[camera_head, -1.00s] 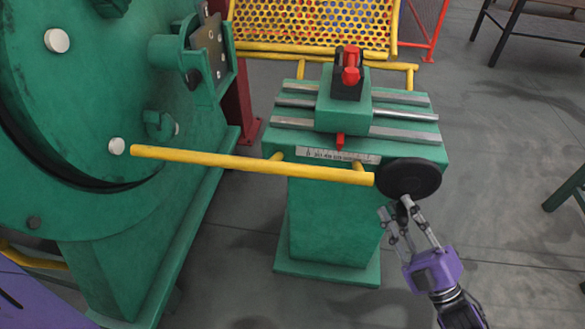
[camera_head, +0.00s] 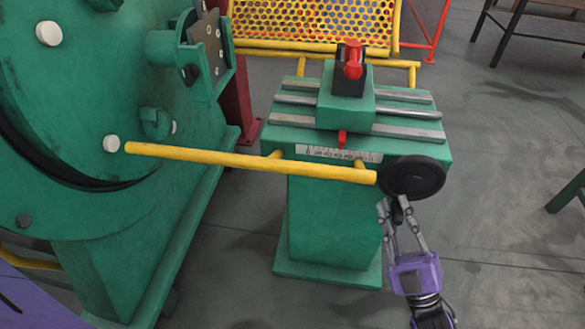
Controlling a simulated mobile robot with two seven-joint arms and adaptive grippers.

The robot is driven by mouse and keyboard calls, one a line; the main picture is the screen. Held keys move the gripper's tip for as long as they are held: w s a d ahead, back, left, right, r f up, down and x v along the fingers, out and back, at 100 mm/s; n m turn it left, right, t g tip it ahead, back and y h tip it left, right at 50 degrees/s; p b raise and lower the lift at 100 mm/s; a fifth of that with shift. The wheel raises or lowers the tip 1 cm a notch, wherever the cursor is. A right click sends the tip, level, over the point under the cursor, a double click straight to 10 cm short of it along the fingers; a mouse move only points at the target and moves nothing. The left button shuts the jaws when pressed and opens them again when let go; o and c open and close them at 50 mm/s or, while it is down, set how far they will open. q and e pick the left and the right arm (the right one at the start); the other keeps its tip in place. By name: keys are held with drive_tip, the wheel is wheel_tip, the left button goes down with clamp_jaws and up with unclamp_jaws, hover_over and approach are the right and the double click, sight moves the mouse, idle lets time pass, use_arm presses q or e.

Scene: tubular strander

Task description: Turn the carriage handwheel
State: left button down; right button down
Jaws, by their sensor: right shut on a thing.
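The carriage handwheel (camera_head: 413,176) is a round black disc at the right front corner of the green carriage stand (camera_head: 330,225). Its small dark handle sticks out at the wheel's lower left edge. My right gripper (camera_head: 397,211), with grey fingers on a purple body, comes up from below and is shut on this handle, which its fingers partly hide. On the stand sits a green carriage block (camera_head: 345,108) with a black and red clamp (camera_head: 350,65) on top and a red pointer (camera_head: 342,138) over a white scale (camera_head: 335,154). My left gripper is out of view.
A yellow rail (camera_head: 250,160) runs across the stand's front, ending close beside the handwheel. The large green machine (camera_head: 75,190) fills the left side. A yellow perforated guard (camera_head: 315,22) stands behind.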

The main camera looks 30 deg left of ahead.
drive_tip(key=m+t, duration=0.1)
drive_tip(key=m+t+h, duration=0.1)
drive_tip(key=m, duration=0.2)
drive_tip(key=shift+s+a+r+t+h, duration=0.15)
drive_tip(key=shift+a+r+t+h, duration=0.15)
drive_tip(key=shift+a+t, duration=0.1)
drive_tip(key=shift+a+r+m+t+h+b, duration=0.1)
drive_tip(key=shift+a+m+t+h+b, duration=0.1)
drive_tip(key=shift+m+t+h, duration=0.4)
drive_tip(key=shift+a+r+m+t+h+b, duration=0.15)
drive_tip(key=shift+m+t+h, duration=0.2)
drive_tip(key=shift+m, duration=0.45)
drive_tip(key=shift+d+m+t, duration=0.1)
drive_tip(key=shift+m+t, duration=0.15)
drive_tip(key=shift+m, duration=0.05)
